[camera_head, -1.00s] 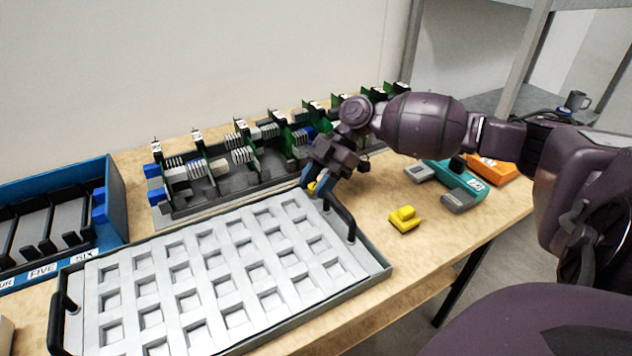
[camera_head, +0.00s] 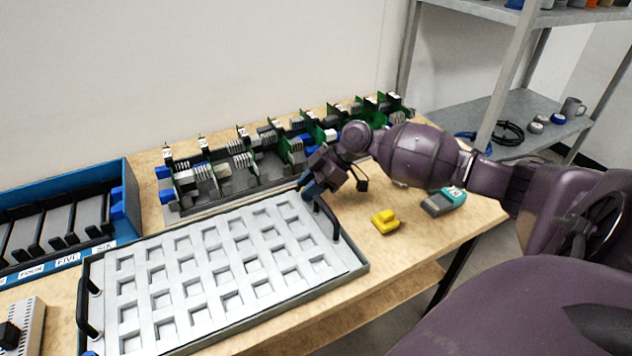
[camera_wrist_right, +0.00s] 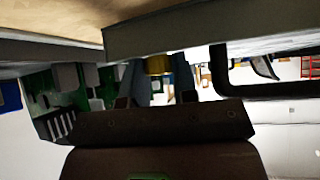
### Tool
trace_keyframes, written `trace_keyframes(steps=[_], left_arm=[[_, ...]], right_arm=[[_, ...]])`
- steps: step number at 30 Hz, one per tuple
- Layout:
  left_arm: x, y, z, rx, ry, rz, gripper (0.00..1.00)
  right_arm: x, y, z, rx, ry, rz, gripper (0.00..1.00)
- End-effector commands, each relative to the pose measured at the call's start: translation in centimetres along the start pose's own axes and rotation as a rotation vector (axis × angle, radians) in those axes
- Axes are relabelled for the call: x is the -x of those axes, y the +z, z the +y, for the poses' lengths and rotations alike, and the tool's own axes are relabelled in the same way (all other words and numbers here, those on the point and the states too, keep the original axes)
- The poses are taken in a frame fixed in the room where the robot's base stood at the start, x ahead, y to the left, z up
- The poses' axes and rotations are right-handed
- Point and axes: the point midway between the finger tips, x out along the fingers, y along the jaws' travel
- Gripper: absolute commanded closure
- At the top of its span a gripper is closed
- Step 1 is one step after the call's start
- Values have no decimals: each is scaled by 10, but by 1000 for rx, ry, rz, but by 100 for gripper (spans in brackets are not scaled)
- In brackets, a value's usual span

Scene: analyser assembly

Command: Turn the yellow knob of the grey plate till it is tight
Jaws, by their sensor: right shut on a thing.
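The yellow knob (camera_wrist_right: 158,65) shows in the right wrist view between the fingers of my right gripper (camera_wrist_right: 160,80). In the head view my right gripper (camera_head: 309,187) points down at the back right corner of the grey tray (camera_head: 358,268) with the pale lattice, and its fingers hide the knob. The gripper is shut on the knob. A long grey plate (camera_head: 186,210) bearing green circuit boards stands just behind the tray. I cannot tell for sure which of the two bears the knob. My left gripper is not in view.
A black handle (camera_head: 328,219) stands close to my right gripper. A loose yellow piece (camera_head: 385,220) and a teal and grey device (camera_head: 445,201) lie to the right. A blue rack (camera_head: 130,205) stands at the left. Bare wood lies around the yellow piece.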

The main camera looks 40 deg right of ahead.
Motion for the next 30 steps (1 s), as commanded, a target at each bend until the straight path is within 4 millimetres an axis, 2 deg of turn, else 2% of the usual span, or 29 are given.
trace_keyframes(steps=[1,3,14,15,17,26,30], left_arm=[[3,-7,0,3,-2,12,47],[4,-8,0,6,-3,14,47],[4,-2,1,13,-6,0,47],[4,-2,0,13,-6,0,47],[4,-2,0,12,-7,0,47],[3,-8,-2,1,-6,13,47],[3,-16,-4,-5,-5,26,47]], right_arm=[[4,-5,0,-13,22,6,97],[3,-4,0,-32,38,4,97],[0,0,0,-49,48,2,97],[0,0,0,-48,48,2,71],[0,0,0,-48,48,2,62],[2,0,0,-47,47,1,62],[14,0,0,-47,50,0,62]])
